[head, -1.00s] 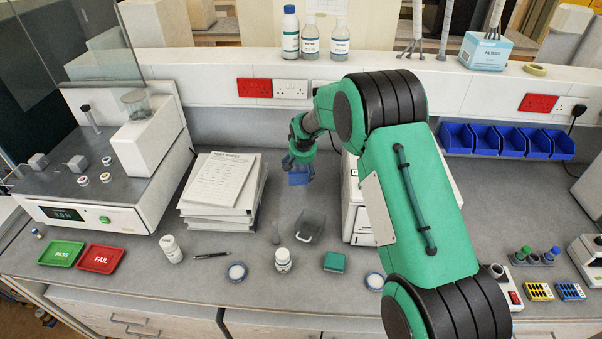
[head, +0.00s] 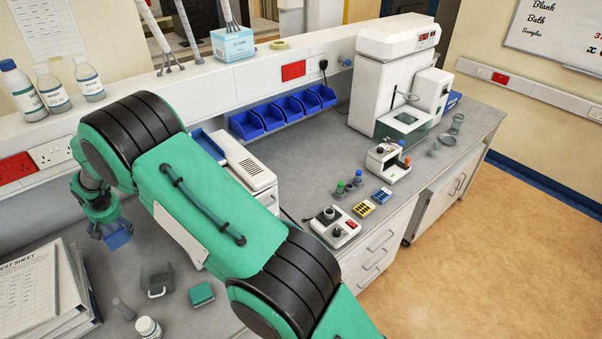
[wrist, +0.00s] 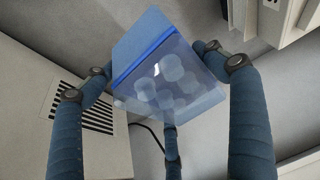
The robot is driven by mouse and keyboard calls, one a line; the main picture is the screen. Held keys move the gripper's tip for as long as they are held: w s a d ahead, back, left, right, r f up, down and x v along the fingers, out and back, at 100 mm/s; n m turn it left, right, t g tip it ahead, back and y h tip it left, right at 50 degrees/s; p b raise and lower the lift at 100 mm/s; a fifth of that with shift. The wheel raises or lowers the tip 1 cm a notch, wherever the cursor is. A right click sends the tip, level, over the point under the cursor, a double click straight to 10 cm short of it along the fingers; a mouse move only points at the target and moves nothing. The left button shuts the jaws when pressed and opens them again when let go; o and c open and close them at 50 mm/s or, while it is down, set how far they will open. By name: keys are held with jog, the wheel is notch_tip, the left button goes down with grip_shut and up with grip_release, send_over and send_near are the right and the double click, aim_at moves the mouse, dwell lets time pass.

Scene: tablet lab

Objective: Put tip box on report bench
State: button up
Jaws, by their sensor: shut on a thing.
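My gripper (head: 108,228) is above the grey bench (head: 150,245), at the left in the head view. It is shut on a see-through blue bag (wrist: 168,82) with a darker blue strip across it and several pale round pieces inside. Fingers press on its sides in the wrist view, and it is held clear of the bench. No thing is plainly marked as a tip box. A small green box (head: 202,294) lies on the bench, and a yellow rack (head: 363,208) and a blue rack (head: 381,195) stand farther right; I cannot tell which is meant.
A white machine (head: 245,165) stands beside my arm. Blue bins (head: 285,112) line the back.

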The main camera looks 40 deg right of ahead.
notch_tip(320, 180, up, 26)
jog(key=w+d+m+h+b, duration=0.15)
jog(key=d+m, duration=0.35)
jog(key=d, duration=3.2)
jog(key=s+d+m+h+b, duration=0.15)
jog(key=s+d, duration=0.45)
jog(key=d, duration=0.7)
jog(key=s+d+m+g+b, duration=0.1)
jog(key=s+d+m, duration=0.35)
jog(key=d, duration=0.85)
jog(key=s+d+h+b, duration=0.1)
jog(key=s+d, duration=0.7)
jog(key=d, duration=0.5)
notch_tip(320, 180, down, 26)
jog(key=shift+w+a, duration=0.15)
jog(key=shift+w, duration=0.15)
jog(key=shift+f, duration=3.05)
